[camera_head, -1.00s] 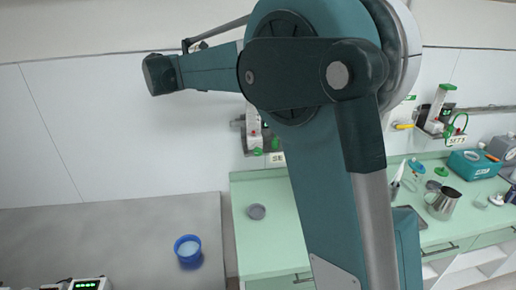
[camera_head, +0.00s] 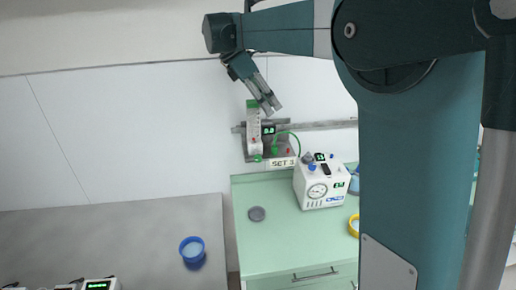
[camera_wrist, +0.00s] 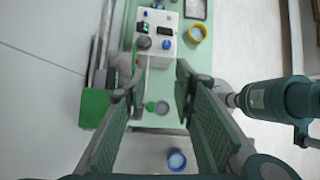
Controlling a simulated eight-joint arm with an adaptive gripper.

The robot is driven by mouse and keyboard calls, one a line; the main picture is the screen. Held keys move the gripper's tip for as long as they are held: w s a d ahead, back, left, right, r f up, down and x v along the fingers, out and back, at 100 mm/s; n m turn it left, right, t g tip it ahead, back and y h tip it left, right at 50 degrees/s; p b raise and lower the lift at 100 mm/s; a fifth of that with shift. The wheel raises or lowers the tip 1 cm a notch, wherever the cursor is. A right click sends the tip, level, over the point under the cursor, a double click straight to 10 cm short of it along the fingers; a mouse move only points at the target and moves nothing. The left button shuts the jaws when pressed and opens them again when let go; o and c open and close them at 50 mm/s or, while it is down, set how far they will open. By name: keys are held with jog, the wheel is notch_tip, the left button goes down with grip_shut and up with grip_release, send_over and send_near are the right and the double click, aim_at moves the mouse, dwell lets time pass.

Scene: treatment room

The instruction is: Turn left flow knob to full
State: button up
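A wall-mounted flow unit (camera_head: 254,132) stands in the head view, an upright tube with a green top, above a "SET 3" label. A small green knob (camera_head: 258,158) sits at its foot; I cannot tell how far it is turned. A second green part (camera_head: 275,150) with a looped green tube is to its right. My gripper (camera_head: 272,106) is just above and right of the tube's top; contact is unclear. In the wrist view my gripper (camera_wrist: 160,80) is open, with nothing between its fingers. A green block (camera_wrist: 95,108) lies beside the left finger.
A white machine (camera_head: 320,183) with a dial stands on the green counter (camera_head: 285,235), near a yellow ring (camera_head: 354,226). A grey disc (camera_head: 257,214) lies on the counter. A blue bowl (camera_head: 192,250) is on the grey bench (camera_head: 140,225). My arm hides the right side.

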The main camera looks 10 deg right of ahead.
jog(key=a+r+m+y+p, duration=0.1)
jog(key=a+r+y+p, duration=0.35)
jog(key=y, duration=0.25)
send_over(258, 156)
jog(key=shift+t, duration=0.3)
notch_tip(258, 156, down, 18)
jog(key=shift+w+f, duration=0.15)
jog(key=shift+f, duration=0.1)
jog(key=shift+f, duration=3.8)
jog(key=c, duration=0.8)
